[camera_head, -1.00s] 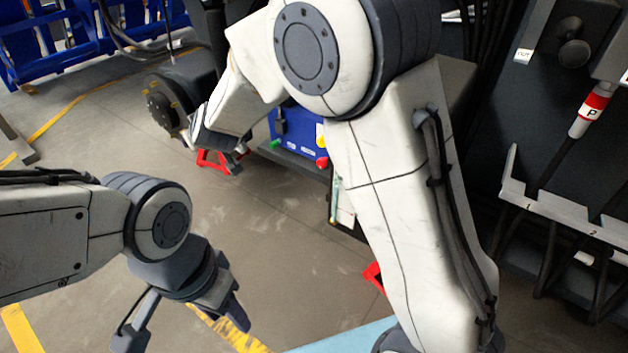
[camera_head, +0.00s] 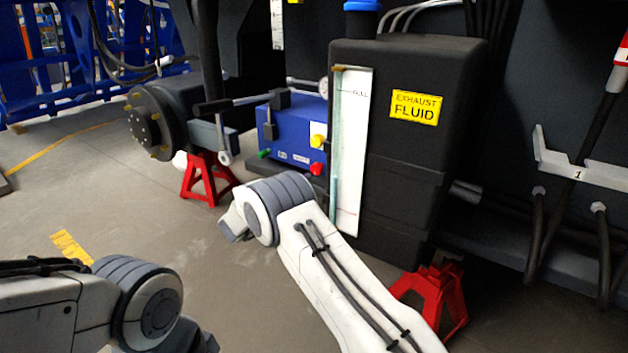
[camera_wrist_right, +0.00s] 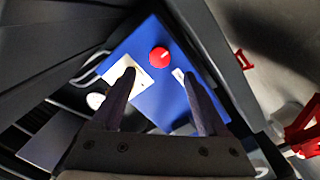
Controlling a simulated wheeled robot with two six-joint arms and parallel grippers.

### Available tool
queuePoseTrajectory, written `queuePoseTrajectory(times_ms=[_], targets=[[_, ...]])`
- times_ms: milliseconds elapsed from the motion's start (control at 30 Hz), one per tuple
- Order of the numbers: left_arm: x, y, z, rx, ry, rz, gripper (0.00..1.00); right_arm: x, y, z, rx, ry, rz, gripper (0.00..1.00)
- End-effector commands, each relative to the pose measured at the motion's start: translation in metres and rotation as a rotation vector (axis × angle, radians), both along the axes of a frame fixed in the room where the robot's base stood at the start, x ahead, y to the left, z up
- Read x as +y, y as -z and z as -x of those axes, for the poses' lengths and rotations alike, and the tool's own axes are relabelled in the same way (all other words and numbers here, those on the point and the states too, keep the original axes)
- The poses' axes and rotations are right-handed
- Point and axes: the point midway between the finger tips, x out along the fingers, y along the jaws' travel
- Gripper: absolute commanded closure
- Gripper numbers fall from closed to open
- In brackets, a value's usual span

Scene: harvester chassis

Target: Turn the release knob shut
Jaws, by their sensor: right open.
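A blue box (camera_head: 292,135) stands beyond my right arm. It carries a red knob (camera_head: 317,168), a yellow knob (camera_head: 318,141) and a green knob (camera_head: 264,152). Their labels are too small to read, so I cannot tell which is the release knob. In the right wrist view, the blue box (camera_wrist_right: 165,95) lies ahead of my open, empty right gripper (camera_wrist_right: 160,85). The red knob (camera_wrist_right: 159,56) shows beyond and between the fingertips, apart from them. In the head view I cannot make out the right gripper's fingers. My left gripper is below the picture.
A black tank (camera_head: 400,150) marked exhaust fluid, with a pale level gauge (camera_head: 350,150), stands right of the blue box. Red stands (camera_head: 205,180) (camera_head: 438,292) are on the floor. A wheel hub (camera_head: 150,125) is at left. Open floor (camera_head: 130,200) lies at centre left.

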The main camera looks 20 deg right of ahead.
Motion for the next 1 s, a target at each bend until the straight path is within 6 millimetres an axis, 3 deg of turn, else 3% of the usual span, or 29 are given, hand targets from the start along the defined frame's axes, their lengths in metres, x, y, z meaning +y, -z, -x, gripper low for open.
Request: queuePoseTrajectory(times_ms=[100, 400, 867, 1000], targets=[[0.000, 0.017, 0.000, 0.000, 0.000, 0.000, 0.50, -0.021, 0.005, -0.013, -0.004, 0.004, -0.002, 0.23], [0.000, 0.043, 0.000, 0.000, 0.000, 0.000, 0.50, -0.060, 0.003, -0.042, -0.003, -0.001, -0.001, 0.23], [0.000, 0.046, 0.000, 0.000, 0.000, 0.000, 0.50, -0.071, 0.000, -0.050, 0.000, -0.004, -0.001, 0.23], [0.000, 0.046, 0.000, 0.000, 0.000, 0.000, 0.50, -0.070, 0.000, -0.050, 0.000, -0.004, -0.001, 0.77]])
